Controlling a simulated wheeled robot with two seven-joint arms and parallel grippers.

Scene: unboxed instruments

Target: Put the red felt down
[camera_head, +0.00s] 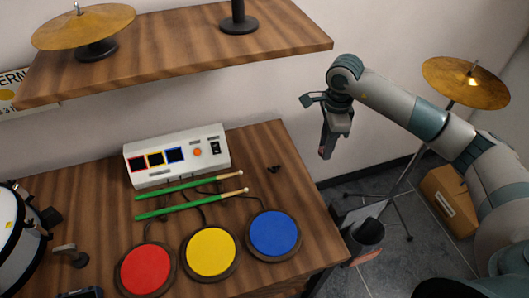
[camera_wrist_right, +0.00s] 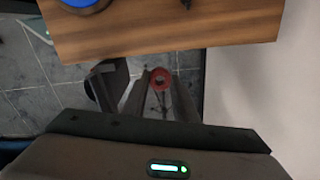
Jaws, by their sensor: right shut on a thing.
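The red felt (camera_wrist_right: 161,79) shows as a small ring in the right wrist view, between the fingertips of my right gripper (camera_wrist_right: 160,85). In the head view my right gripper (camera_head: 325,145) points down beside the right edge of the wooden table, below the shelf's right end. It is shut on the felt and holds it in the air, over the gap between table and wall. Only a bit of red (camera_head: 321,152) shows at its tip there. My left gripper is not in view.
The table (camera_head: 310,220) bears a white control box (camera_head: 180,155), two green sticks (camera_head: 190,200) and red, yellow and blue pads. The shelf (camera_head: 170,50) holds a cymbal (camera_head: 85,27) and a black stand base (camera_head: 239,24). Another cymbal (camera_head: 465,82) stands right, behind my arm.

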